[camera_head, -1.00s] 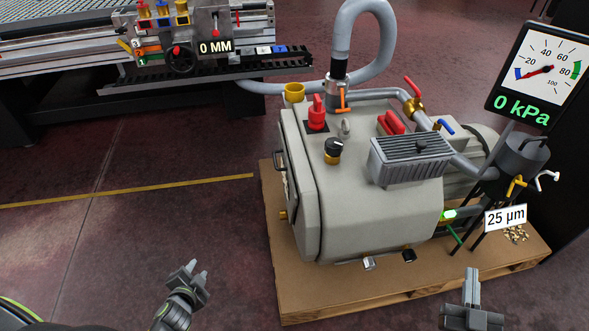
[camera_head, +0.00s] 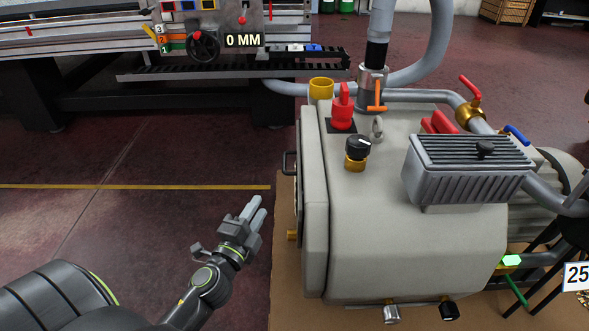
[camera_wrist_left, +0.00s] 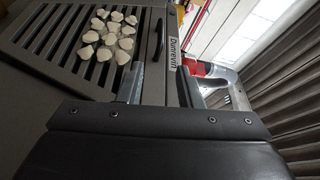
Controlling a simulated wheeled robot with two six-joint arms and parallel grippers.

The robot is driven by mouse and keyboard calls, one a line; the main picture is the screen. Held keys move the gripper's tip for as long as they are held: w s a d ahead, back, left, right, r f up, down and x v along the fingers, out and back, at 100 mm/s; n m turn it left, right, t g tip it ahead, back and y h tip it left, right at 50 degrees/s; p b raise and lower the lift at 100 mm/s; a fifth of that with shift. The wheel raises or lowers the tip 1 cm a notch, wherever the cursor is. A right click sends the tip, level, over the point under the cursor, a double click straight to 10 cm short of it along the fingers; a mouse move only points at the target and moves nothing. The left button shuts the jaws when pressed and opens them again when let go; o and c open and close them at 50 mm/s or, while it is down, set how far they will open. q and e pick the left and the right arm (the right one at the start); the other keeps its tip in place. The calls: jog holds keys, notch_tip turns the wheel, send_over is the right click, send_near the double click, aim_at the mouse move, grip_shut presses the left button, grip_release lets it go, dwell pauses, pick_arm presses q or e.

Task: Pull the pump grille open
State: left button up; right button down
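The pump (camera_head: 410,215) is a large pale grey housing on a brown pallet. Its grille is on the left end, seen almost edge-on in the head view; a dark handle (camera_head: 287,163) sticks out there. In the left wrist view the slatted grille (camera_wrist_left: 35,45) shows face-on, with several pale flakes (camera_wrist_left: 112,35) on its slats and the dark handle (camera_wrist_left: 159,40) near its edge. My left gripper (camera_head: 257,207) is open and empty, left of and below the handle, apart from it. Its two fingers (camera_wrist_left: 160,85) show spread in the wrist view. My right gripper is out of view.
The pallet (camera_head: 286,240) edge lies just right of my left gripper. The floor (camera_head: 170,150) left of the pump is clear.

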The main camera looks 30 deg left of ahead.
aim_at(285, 163)
pick_arm(q)
jog(key=w+a, duration=0.1)
jog(key=w, duration=0.4)
jog(key=w+a+r, duration=0.1)
jog(key=w, duration=0.5)
jog(key=w+a, duration=0.1)
jog(key=w, duration=0.5)
jog(key=shift+r+p, duration=0.15)
jog(key=shift+p, duration=0.2)
jog(key=shift+s+d, duration=0.1)
grip_shut()
